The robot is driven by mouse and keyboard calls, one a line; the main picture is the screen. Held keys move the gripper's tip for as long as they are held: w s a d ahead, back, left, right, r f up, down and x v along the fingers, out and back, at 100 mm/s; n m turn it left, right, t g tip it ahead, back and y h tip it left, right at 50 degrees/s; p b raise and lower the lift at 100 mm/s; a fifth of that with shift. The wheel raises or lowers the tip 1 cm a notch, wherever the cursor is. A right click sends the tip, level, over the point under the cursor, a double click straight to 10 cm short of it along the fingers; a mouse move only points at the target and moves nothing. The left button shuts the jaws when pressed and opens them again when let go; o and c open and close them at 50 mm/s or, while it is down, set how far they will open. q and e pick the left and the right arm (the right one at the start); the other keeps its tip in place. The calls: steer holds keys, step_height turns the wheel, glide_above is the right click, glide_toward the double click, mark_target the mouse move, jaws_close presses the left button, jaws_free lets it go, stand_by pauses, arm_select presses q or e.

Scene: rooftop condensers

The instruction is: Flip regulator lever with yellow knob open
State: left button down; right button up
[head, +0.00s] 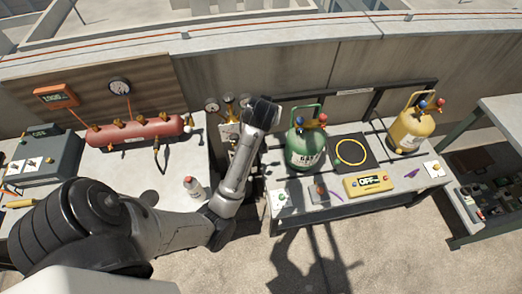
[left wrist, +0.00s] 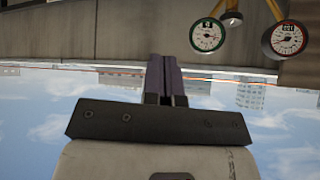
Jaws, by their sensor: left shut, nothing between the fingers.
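The regulator (head: 229,131) stands at the wall between the two benches, with two round gauges, at its left (head: 212,105) and right, and a yellow knob (head: 229,97) between them. My left arm hides part of it. The left wrist view, upside down, shows the yellow-brown knob (left wrist: 231,18) between a green-marked gauge (left wrist: 207,35) and a red-marked gauge (left wrist: 286,39). My left gripper (head: 265,110) is just right of the regulator, and its shut fingers (left wrist: 163,67) hold nothing. They are apart from the knob. The lever's position cannot be told. My right gripper is not in view.
A green cylinder (head: 305,148), a yellow cylinder (head: 410,130) and a yellow meter reading OFF (head: 368,184) are on the right bench. A concrete wall (head: 300,80) runs behind.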

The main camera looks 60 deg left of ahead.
arm_select(q)
steer(key=w+a+f+n+g+h+b, duration=0.15)
steer(key=w+a+f+n+b, duration=0.35)
steer(key=w+a+n+b, duration=0.65)
steer(key=s+d+f+n+g+h+b, duration=0.3)
steer(key=f+n+g, duration=0.5)
steer(key=n, duration=0.3)
steer(key=shift+s+d+f+b, duration=0.85)
steer(key=shift+s+d+f, duration=0.1)
steer(key=shift+s, duration=0.8)
